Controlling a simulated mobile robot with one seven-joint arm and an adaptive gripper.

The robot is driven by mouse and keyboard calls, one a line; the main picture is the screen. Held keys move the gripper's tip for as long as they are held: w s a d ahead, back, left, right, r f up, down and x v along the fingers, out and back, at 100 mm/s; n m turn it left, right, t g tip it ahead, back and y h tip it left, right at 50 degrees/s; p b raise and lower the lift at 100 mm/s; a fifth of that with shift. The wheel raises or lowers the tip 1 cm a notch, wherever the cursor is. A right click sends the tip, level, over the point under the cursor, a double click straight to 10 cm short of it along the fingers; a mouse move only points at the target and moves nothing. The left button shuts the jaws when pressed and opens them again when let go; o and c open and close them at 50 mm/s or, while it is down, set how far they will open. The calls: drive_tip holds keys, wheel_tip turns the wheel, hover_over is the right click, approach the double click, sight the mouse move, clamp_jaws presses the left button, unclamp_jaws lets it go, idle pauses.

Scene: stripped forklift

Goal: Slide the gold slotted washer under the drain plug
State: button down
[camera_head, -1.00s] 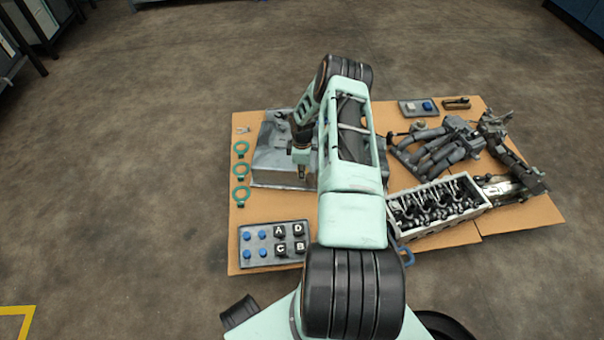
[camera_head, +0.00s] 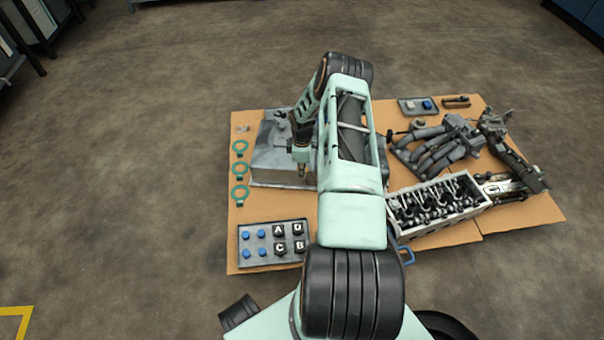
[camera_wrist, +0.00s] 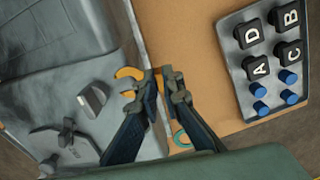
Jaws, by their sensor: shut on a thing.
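The gold slotted washer (camera_wrist: 128,74) is a small C-shaped piece in the wrist view. My gripper (camera_wrist: 159,76) is shut on its right end, and the C extends left from the fingertips over the grey metal pan (camera_wrist: 50,75). A grey block-like fitting with a pale flat face (camera_wrist: 92,98) stands on the pan, left of and below the washer; it may be the drain plug, but I cannot tell for sure. A gap shows between washer and fitting. In the head view my gripper (camera_head: 301,172) points down over the pan (camera_head: 270,165); the washer is too small to make out there.
A T-shaped part (camera_wrist: 66,136) stands on the pan. Several green rings (camera_head: 240,170) lie left of the pan on cardboard (camera_head: 215,262). A tray of lettered black knobs and blue pegs (camera_head: 270,262) is in front. Engine parts (camera_head: 438,205) fill the right side.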

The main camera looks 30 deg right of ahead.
drive_tip(key=shift+w+d+b, duration=0.55)
drive_tip(key=shift+w+b, duration=0.2)
drive_tip(key=shift+b, duration=0.3)
drive_tip(key=shift+w, duration=0.1)
drive_tip(key=shift+w+d+b, duration=0.5)
drive_tip(key=shift+w+b, duration=0.05)
drive_tip(key=shift+w+d, duration=0.15)
drive_tip(key=shift+w, duration=0.05)
idle(0.4)
drive_tip(key=shift+w+d, duration=0.25)
drive_tip(key=shift+w, duration=0.1)
drive_tip(key=c, duration=2)
unclamp_jaws()
drive_tip(key=shift+r, duration=0.15)
